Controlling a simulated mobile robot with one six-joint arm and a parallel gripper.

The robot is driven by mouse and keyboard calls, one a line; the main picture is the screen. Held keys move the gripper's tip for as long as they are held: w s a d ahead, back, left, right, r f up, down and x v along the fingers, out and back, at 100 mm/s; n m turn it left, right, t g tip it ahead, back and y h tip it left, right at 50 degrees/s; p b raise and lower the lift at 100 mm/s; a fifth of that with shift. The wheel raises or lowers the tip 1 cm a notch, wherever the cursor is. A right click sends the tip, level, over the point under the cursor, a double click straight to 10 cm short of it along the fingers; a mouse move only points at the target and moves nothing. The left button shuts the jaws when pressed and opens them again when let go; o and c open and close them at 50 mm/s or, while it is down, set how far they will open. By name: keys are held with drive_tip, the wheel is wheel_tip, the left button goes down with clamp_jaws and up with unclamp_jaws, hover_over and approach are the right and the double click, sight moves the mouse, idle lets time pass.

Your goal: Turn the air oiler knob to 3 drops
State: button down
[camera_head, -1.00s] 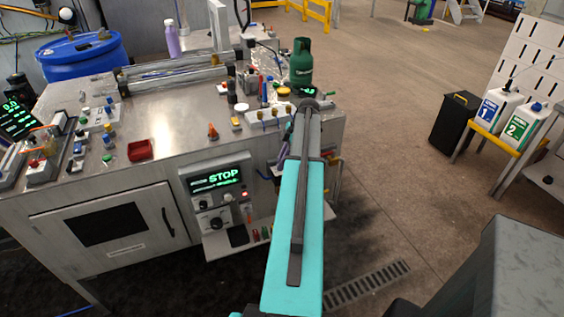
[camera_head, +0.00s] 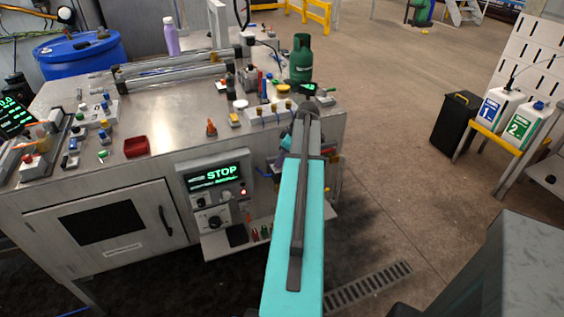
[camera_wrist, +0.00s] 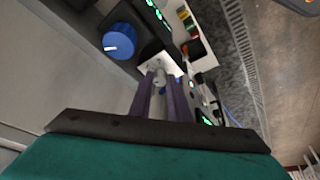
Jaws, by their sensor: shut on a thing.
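In the wrist view my gripper (camera_wrist: 167,92) has its two dark purple fingers close together on a small pale grey piece (camera_wrist: 158,72), which looks like the air oiler knob. The piece sits at the fingertips against a light panel. Its scale or drop markings are not readable. A large blue knob (camera_wrist: 118,41) with a white mark is up and to the left, apart from the fingers. In the head view my turquoise arm covers the gripper and the oiler at the right end of the machine bench (camera_head: 185,105).
A control panel (camera_head: 217,190) with a lit STOP display is left of my arm. Bottles and small fittings crowd the bench top, with a green gas cylinder (camera_head: 302,60) at the back. A black bin (camera_head: 458,122) stands right; the floor between is open.

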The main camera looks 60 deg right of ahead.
drive_tip(key=m+h, duration=0.1)
drive_tip(key=m, duration=0.1)
drive_tip(key=m+h+b, duration=0.1)
drive_tip(key=m, duration=0.2)
drive_tip(key=shift+a+m, duration=0.2)
drive_tip(key=shift+m, duration=0.1)
drive_tip(key=shift+g, duration=0.3)
drive_tip(key=c, duration=1.7)
unclamp_jaws()
drive_tip(key=shift+o, duration=0.2)
drive_tip(key=shift+r, duration=0.1)
drive_tip(key=b+v, duration=0.2)
drive_tip(key=v, duration=1.1)
drive_tip(key=shift+s+a+r, duration=0.15)
drive_tip(key=shift+s+r, duration=0.1)
drive_tip(key=shift+s, duration=0.05)
